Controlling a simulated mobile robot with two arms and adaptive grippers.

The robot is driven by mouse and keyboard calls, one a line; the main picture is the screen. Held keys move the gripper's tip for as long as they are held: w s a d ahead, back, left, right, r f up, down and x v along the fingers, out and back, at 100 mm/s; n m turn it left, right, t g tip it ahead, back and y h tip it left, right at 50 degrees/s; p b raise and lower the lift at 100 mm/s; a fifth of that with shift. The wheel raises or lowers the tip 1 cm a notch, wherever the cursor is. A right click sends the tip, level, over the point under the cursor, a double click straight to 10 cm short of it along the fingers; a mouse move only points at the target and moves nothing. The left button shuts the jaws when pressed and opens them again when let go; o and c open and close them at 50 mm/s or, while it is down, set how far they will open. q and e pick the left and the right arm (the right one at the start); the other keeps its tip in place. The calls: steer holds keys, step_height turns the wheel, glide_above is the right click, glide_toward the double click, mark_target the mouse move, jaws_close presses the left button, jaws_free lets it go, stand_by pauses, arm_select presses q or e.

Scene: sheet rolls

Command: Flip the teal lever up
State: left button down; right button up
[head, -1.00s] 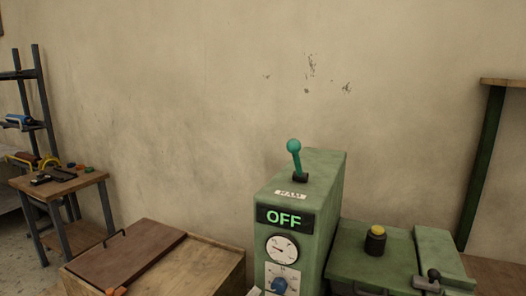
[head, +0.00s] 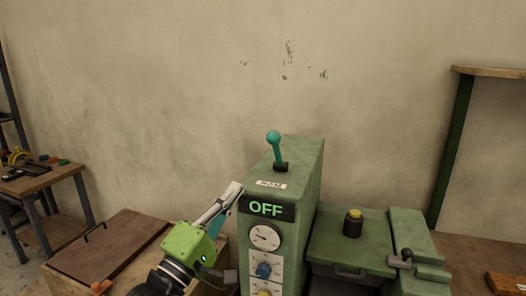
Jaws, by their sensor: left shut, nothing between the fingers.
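The teal lever (head: 275,150) with a round knob stands on top of the green control box (head: 303,180), leaning slightly toward the left. A small label sits in front of it, and the display (head: 267,208) on the box's front reads OFF. My left gripper (head: 234,190) has come in from the lower left, with a bright green body. Its fingers are shut and empty, just left of the box's front and below the lever, apart from the lever. My right gripper is not in view.
A wooden box with a brown lid (head: 108,245) stands at left. A green machine with a yellow-topped button (head: 353,222) stands at right. The space above the lever is clear.

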mark_target(270, 143)
arm_select(q)
steer(key=p+x, duration=0.5)
steer(key=x, duration=0.9)
steer(key=shift+s+p, duration=0.1)
steer(key=shift+p, duration=0.25)
steer(key=shift+r, duration=0.15)
